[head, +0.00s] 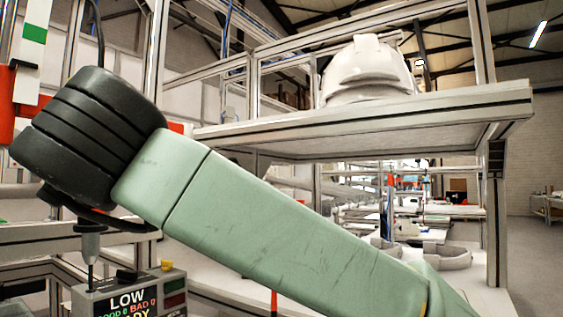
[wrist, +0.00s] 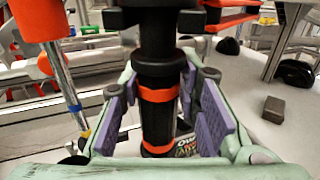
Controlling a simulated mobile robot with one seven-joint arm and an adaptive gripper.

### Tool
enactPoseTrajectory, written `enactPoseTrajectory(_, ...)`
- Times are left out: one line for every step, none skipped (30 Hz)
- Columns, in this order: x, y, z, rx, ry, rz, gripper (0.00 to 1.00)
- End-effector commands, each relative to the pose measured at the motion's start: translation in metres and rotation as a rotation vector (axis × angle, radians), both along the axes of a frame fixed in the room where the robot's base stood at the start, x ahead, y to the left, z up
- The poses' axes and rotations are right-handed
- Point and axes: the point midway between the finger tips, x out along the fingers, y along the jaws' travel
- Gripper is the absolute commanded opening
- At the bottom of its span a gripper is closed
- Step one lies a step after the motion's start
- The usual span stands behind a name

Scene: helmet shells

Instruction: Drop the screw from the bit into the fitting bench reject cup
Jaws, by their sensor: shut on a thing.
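In the wrist view my gripper (wrist: 165,118) has its green fingers with purple pads on both sides of a black driver with orange bands (wrist: 157,95), and it is shut on it. In the head view the driver's grey nose (head: 90,242) points down below my arm's dark end, with a thin bit (head: 91,275) under it. The bit's tip is close to the display box, in front of or beside it; I cannot tell which. I cannot make out a screw on the bit. I cannot identify the reject cup in either view.
A display box (head: 130,297) reads LOW. A white helmet shell (head: 368,70) sits on a raised shelf (head: 400,115). The wrist view shows an orange-handled metal tool (wrist: 62,75) at left, a red tray (wrist: 228,20) and a dark block (wrist: 274,110) on the pale bench.

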Motion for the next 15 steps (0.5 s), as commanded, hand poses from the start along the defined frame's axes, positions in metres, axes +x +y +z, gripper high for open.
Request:
enactPoseTrajectory(0.001, 0.001, 0.000, -0.002, 0.000, 0.001, 0.00)
enactPoseTrajectory(0.001, 0.001, 0.000, -0.002, 0.000, 0.001, 0.00)
enactPoseTrajectory(0.001, 0.001, 0.000, -0.002, 0.000, 0.001, 0.00)
enactPoseTrajectory(0.001, 0.001, 0.000, -0.002, 0.000, 0.001, 0.00)
enactPoseTrajectory(0.001, 0.001, 0.000, -0.002, -0.001, 0.001, 0.00)
enactPoseTrajectory(0.000, 0.001, 0.000, -0.002, -0.001, 0.001, 0.00)
enactPoseTrajectory(0.000, 0.001, 0.000, -0.002, -0.001, 0.001, 0.00)
enactPoseTrajectory(0.000, 0.001, 0.000, -0.002, -0.001, 0.001, 0.00)
enactPoseTrajectory(0.000, 0.001, -0.001, -0.002, -0.001, 0.001, 0.00)
enactPoseTrajectory(0.000, 0.001, -0.002, -0.002, -0.001, 0.001, 0.00)
enactPoseTrajectory(0.000, 0.001, -0.004, -0.002, -0.001, 0.001, 0.00)
enactPoseTrajectory(0.000, 0.001, -0.007, -0.002, -0.001, 0.001, 0.00)
enactPoseTrajectory(0.000, 0.001, -0.009, -0.002, -0.001, 0.001, 0.00)
enactPoseTrajectory(0.000, 0.001, -0.012, -0.002, -0.001, 0.001, 0.00)
enactPoseTrajectory(0.000, 0.001, -0.016, -0.003, -0.001, 0.001, 0.00)
